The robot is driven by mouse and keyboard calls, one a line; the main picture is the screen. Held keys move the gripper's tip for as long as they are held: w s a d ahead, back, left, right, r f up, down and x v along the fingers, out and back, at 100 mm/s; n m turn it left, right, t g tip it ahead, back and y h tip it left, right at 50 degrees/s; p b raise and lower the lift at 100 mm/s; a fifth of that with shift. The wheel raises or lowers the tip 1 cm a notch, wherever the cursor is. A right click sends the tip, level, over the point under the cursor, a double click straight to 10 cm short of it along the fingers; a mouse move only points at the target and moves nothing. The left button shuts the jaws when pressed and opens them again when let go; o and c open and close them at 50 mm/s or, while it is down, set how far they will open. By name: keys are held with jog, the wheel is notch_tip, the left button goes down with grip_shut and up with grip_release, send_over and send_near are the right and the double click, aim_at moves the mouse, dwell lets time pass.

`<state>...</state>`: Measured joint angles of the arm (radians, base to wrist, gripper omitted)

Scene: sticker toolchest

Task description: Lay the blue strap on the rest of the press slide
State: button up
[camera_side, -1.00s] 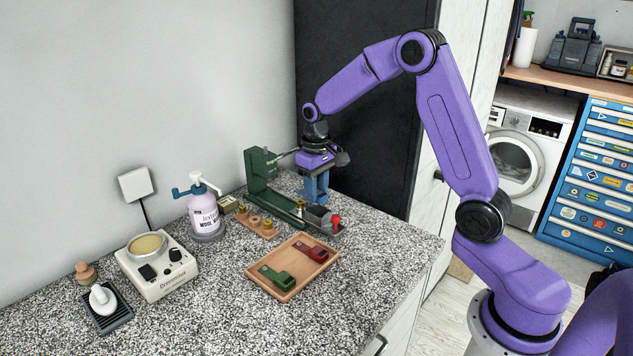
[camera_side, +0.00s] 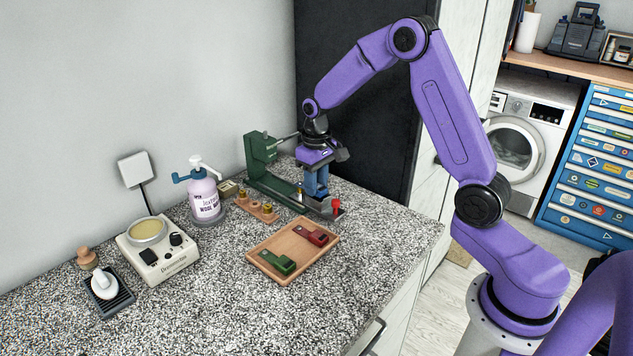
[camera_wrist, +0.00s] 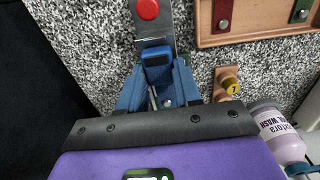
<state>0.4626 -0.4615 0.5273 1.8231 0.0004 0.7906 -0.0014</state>
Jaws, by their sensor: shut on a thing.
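My gripper (camera_side: 317,192) points down over the right end of the green press (camera_side: 262,160). In the wrist view its blue fingers (camera_wrist: 157,95) are shut on the blue strap (camera_wrist: 156,58), a small dark-blue piece with a black inset, largely hidden by the fingers. The grey metal press slide (camera_side: 326,210) lies just under the fingertips, with a red knob at its end (camera_side: 336,205). In the wrist view the slide (camera_wrist: 153,22) runs from the strap up to the red knob (camera_wrist: 148,8). I cannot tell whether the strap touches the slide.
A wooden tray (camera_side: 258,262) with a green and a red strap lies in front. A wooden peg rack (camera_side: 257,212), a pump bottle (camera_side: 205,195) and a white heater (camera_side: 157,250) stand to the left. The dark cabinet is close behind. The front right counter is clear.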

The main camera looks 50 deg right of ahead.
jog(key=shift+f, duration=0.25)
dwell(0.6)
jog(key=o, duration=1.1)
jog(key=shift+r, duration=0.1)
notch_tip(320, 180, up, 17)
jog(key=shift+r, duration=0.15)
jog(key=s+a+f+n, duration=0.3)
jog(key=s+a+n, duration=0.3)
jog(key=s+a, duration=0.75)
jog(key=s+f+n, duration=0.2)
jog(key=s, duration=0.4)
jog(key=s+d+f+n, duration=0.1)
jog(key=s+f+n, duration=0.1)
jog(key=s, duration=0.5)
jog(key=s+d+f+n, duration=0.1)
jog(key=s+f+n, duration=0.1)
jog(key=s, duration=0.5)
jog(key=shift+d+n, duration=0.1)
jog(key=shift+n, duration=0.2)
